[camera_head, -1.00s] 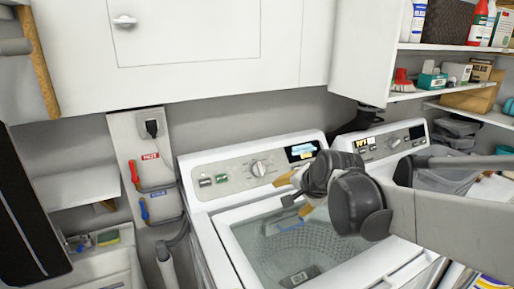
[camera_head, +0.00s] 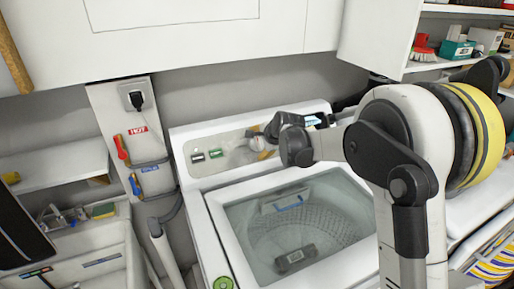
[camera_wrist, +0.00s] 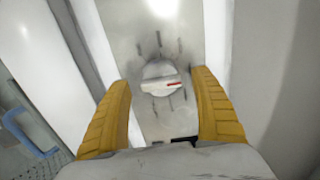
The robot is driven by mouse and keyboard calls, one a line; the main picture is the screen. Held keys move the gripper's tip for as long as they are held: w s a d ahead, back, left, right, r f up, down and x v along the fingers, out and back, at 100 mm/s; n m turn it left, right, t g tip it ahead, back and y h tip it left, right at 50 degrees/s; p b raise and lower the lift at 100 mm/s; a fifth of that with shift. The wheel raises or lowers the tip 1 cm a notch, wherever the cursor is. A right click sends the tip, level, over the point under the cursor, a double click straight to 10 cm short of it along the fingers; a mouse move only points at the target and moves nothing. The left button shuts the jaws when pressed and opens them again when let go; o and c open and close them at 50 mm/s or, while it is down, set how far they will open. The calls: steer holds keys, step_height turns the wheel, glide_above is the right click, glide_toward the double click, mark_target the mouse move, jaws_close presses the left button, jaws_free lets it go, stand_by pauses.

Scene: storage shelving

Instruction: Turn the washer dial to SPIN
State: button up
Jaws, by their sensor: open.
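The washer dial (camera_wrist: 153,88) is a round light knob with a red pointer mark, on the grey control panel (camera_wrist: 163,40). In the wrist view the mark points right, and printed marks around the dial are too blurred to read. My gripper (camera_wrist: 162,80) is open, with one yellow finger on each side of the dial; I cannot tell whether they touch it. In the head view my gripper (camera_head: 266,148) is at the washer panel, partly hiding the dial (camera_head: 257,143). The washer (camera_head: 207,168) has its lid glass facing up.
Green and dark buttons (camera_head: 215,153) sit left of the dial, and a display (camera_head: 313,119) sits to its right, partly behind my arm. White cabinets (camera_head: 200,50) hang above. Hoses with red and blue valve handles (camera_head: 121,147) run along the wall at left.

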steer(key=shift+x, duration=0.85)
steer(key=c, duration=1.2)
